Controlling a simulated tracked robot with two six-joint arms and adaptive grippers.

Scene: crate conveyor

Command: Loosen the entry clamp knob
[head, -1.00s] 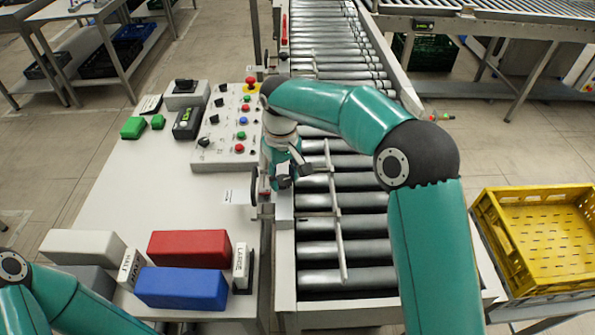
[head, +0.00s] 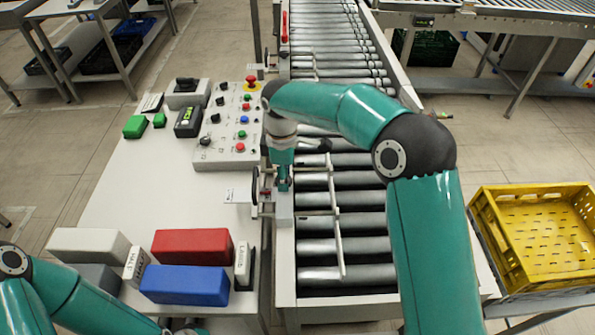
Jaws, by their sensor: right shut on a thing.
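My right gripper (head: 283,186) reaches down at the near-left edge of the roller conveyor (head: 345,250), over the entry clamp (head: 284,208) on the side rail. It is shut on the clamp knob, which the gripper and wrist largely hide. A thin pale guide rail (head: 338,225) runs from the clamp's brackets along the rollers. A small red part shows just left of the gripper. My left arm enters at the bottom left. Its gripper fingers are not visible.
A control panel (head: 228,125) with coloured buttons stands on the white table (head: 150,195) left of the clamp. White, red (head: 190,243) and blue (head: 185,286) blocks sit at the table's near end. A yellow crate (head: 490,215) stands right of the conveyor.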

